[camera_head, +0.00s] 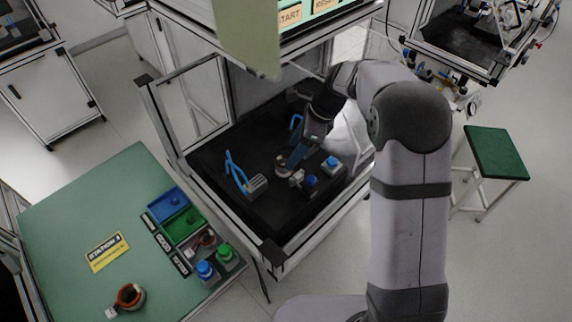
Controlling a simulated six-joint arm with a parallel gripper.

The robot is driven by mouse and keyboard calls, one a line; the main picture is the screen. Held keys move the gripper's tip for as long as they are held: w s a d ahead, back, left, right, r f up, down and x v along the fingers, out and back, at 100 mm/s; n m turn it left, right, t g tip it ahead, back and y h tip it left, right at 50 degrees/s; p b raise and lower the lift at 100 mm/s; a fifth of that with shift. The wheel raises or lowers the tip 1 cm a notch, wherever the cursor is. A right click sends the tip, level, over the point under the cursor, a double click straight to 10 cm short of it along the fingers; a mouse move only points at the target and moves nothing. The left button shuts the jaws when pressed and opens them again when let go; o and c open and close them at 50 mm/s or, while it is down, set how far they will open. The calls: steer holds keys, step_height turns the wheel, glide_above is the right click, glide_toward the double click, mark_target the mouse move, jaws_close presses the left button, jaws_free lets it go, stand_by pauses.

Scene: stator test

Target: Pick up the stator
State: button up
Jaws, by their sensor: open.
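My gripper (290,163) is inside the black-floored test cabinet, low over the fixture, with its fingers pointing down and left. A small brownish, ring-like part (282,162), which looks like a stator, sits at the fingertips. Whether the fingers are around it or beside it is too small to tell. Another stator, a copper-coloured ring (130,296) with a pale connector, lies on the green table at lower left, far from my gripper. A similar reddish part (205,240) lies in a dark bin compartment at the table's right edge.
A grey block with blue cables (256,185) stands left of the gripper. Blue-topped boxes (332,163) stand to its right. Cabinet frame posts (163,125) border the opening. Blue (170,203) and green (187,226) bins line the table edge. A green stool (496,152) stands right.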

steer(key=shift+p+x, duration=1.15)
steer(key=shift+x, duration=1.4)
steer(key=shift+s+a, duration=0.1)
steer(key=shift+s, duration=0.1)
steer(key=c, duration=1.2)
